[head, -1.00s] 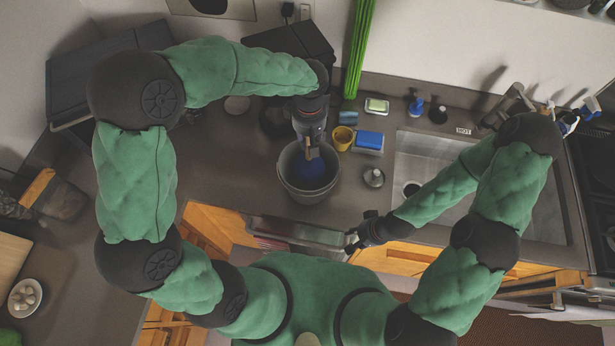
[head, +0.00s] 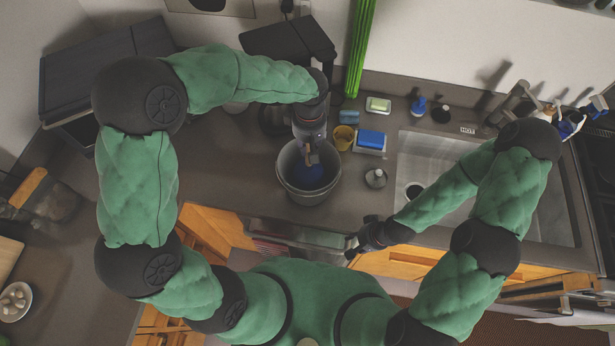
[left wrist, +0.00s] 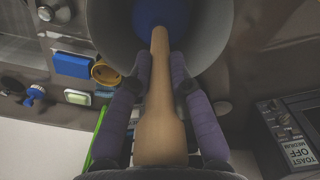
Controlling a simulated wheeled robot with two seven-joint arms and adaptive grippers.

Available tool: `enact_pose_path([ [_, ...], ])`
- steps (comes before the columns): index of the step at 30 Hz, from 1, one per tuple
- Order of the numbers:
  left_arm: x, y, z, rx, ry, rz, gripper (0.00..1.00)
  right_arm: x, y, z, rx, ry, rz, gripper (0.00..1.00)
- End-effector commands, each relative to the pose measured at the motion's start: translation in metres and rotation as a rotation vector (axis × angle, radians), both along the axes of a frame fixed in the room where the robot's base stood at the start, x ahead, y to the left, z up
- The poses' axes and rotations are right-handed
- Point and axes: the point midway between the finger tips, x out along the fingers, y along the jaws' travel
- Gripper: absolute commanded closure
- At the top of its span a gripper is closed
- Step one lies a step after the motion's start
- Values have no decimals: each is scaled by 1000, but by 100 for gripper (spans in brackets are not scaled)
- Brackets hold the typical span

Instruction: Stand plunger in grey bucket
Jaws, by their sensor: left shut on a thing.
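The grey bucket (head: 325,182) stands on the dark counter. The plunger's blue cup (head: 306,174) is inside the bucket, and its wooden handle shows between my left fingers. My left gripper (head: 312,150) is over the bucket's back rim, shut on the plunger handle. In the left wrist view the handle (left wrist: 160,110) runs from between the fingers (left wrist: 160,85) to the blue cup (left wrist: 157,14) inside the bucket (left wrist: 214,35). Whether the cup touches the bucket's bottom is hard to tell. My right gripper (head: 352,247) is low by the counter's front edge; its fingers are too small to read.
To the right of the bucket are a yellow cup (head: 342,136), a blue sponge (head: 371,139) in a holder, a soap dish (head: 378,105) and a sink stopper (head: 376,178). The sink (head: 425,165) lies further right. A black coffee machine (head: 290,42) stands behind.

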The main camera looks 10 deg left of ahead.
Motion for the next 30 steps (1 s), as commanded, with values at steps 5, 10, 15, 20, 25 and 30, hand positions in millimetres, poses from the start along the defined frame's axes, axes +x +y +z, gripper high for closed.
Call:
enact_pose_path([
  [5,0,0,-9,0,-1,0,100,0,0,-8,0,0,0,60],
  [10,1,0,-16,0,-1,0,100,0,0,-14,0,0,0,60],
  [15,1,0,-23,-1,-2,0,100,0,0,-20,0,0,0,60],
  [20,1,0,-30,-1,-2,0,100,0,0,-25,0,-2,0,60],
  [25,1,0,-35,-1,-2,0,100,1,0,-29,-1,-3,-1,60],
  [30,1,0,-35,-1,-2,0,100,0,0,-30,0,0,-2,60],
])
